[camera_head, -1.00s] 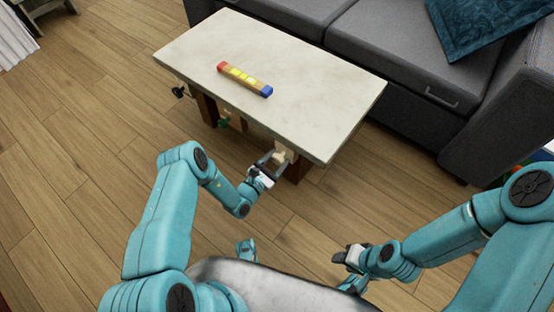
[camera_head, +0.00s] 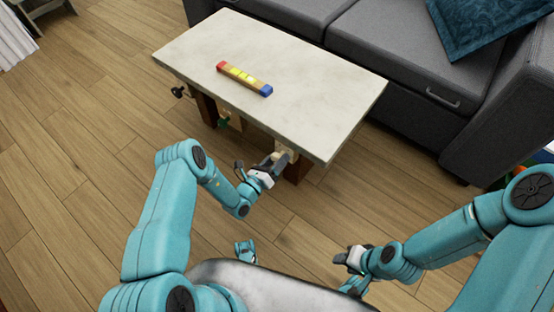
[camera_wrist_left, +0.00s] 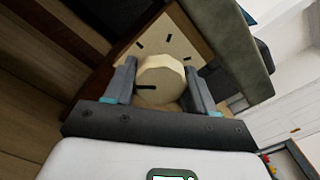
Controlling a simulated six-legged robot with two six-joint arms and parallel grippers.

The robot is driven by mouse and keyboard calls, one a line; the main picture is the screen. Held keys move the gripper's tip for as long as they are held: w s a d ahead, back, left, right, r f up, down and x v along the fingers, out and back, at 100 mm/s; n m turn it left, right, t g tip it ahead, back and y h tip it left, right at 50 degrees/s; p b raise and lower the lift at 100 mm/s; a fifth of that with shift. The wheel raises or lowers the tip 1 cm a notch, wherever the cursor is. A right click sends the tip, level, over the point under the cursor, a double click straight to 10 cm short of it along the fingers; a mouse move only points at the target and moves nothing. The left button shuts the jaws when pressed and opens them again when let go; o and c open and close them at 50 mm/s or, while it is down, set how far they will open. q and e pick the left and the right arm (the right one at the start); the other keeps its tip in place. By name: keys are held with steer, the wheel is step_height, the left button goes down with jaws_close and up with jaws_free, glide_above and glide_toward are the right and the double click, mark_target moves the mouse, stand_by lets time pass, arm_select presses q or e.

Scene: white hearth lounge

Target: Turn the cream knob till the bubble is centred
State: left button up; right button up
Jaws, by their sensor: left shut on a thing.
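The cream knob (camera_wrist_left: 160,80) sits between the two fingers of my left gripper (camera_wrist_left: 158,92) in the left wrist view. The fingers press on its sides, and a dark mark shows on its face. In the head view the cream knob (camera_head: 285,150) is under the table's near edge, with my left gripper (camera_head: 272,163) on it. The level bar (camera_head: 256,84), with a red end, a blue end and yellow windows, lies on the table top (camera_head: 310,100). Its bubble is too small to make out. My right gripper (camera_head: 348,258) is low, away from the table; its jaws are unclear.
A green knob (camera_head: 224,121) and a black knob (camera_head: 178,92) are along the same table side, left of the cream one. Dark tick marks show on the panel behind the cream knob. A grey sofa (camera_head: 390,60) stands behind the table. The wooden floor in front is open.

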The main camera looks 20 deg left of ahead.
arm_select(q)
steer(key=shift+f+n, duration=0.15)
steer(key=shift+n, duration=0.45)
steer(key=o, duration=1)
steer(key=shift+s+a, duration=0.1)
